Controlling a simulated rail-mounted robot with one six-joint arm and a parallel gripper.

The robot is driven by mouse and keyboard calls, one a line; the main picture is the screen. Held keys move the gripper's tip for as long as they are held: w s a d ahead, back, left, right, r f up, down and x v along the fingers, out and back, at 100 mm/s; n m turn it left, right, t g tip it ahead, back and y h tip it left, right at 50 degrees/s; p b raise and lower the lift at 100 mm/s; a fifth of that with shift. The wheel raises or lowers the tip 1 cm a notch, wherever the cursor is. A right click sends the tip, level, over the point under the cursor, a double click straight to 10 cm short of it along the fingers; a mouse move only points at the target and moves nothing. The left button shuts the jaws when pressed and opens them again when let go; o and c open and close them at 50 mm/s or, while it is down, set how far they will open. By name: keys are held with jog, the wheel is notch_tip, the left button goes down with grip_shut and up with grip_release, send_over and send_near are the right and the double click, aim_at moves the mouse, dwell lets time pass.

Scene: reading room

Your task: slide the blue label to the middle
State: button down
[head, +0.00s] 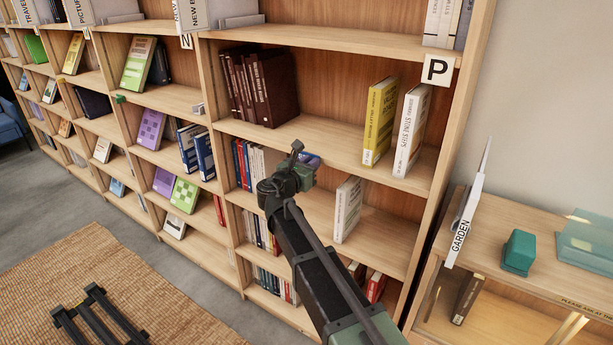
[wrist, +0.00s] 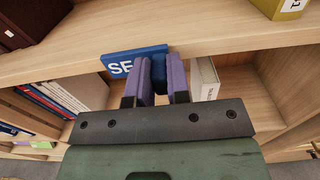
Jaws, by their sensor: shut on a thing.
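The blue label (wrist: 130,58) sits on the front edge of a shelf in the wrist view, with white letters "SE" showing and the rest hidden behind my fingers. In the head view a small part of the blue label (head: 310,159) shows just past my gripper (head: 296,172), along the middle stretch of that shelf edge. In the wrist view the purple fingers of my gripper (wrist: 159,76) are shut on a dark blue piece in front of the label, which appears to be its tab.
The shelf (head: 335,150) carries maroon books (head: 272,88) at left, and a yellow book (head: 380,120) and white book (head: 409,130) at right. Below, a pale book (head: 347,208) stands right of my gripper. The shelf edge right of the label looks clear.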

jog(key=shift+w+a, duration=0.65)
jog(key=shift+a, duration=0.35)
jog(key=shift+w+a, duration=0.65)
jog(key=shift+a, duration=0.35)
jog(key=c, duration=1.1)
grip_release()
send_near(302, 155)
jog(key=v, duration=0.4)
